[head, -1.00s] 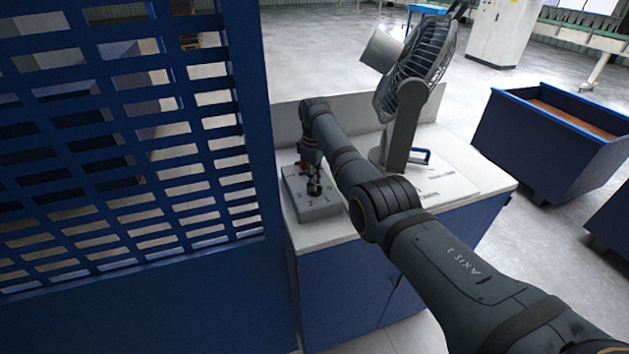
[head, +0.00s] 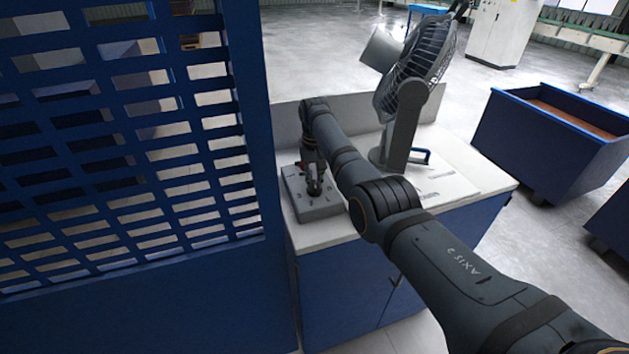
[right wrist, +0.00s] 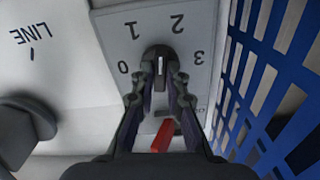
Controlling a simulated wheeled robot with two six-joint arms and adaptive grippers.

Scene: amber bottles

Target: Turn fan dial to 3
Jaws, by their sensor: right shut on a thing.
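The fan dial (right wrist: 160,64) is a dark round knob with a white pointer line, on a grey control box (right wrist: 122,20) marked 0, 1, 2 and 3. In the right wrist view the line points straight up, between 1 and 2. My right gripper (right wrist: 161,84) is shut on the dial, one finger on each side. In the head view it (head: 315,190) reaches down over the box (head: 318,210), hiding most of the dial. The grey fan (head: 415,70) stands on the worktop to the right of the box. My left gripper is not in view.
A red part (right wrist: 163,136) shows between my fingers and the box's edge. A blue slotted panel (head: 130,130) stands close to the left of the box. The white worktop (head: 440,160) has free room near the fan. A blue bin (head: 540,140) stands at right.

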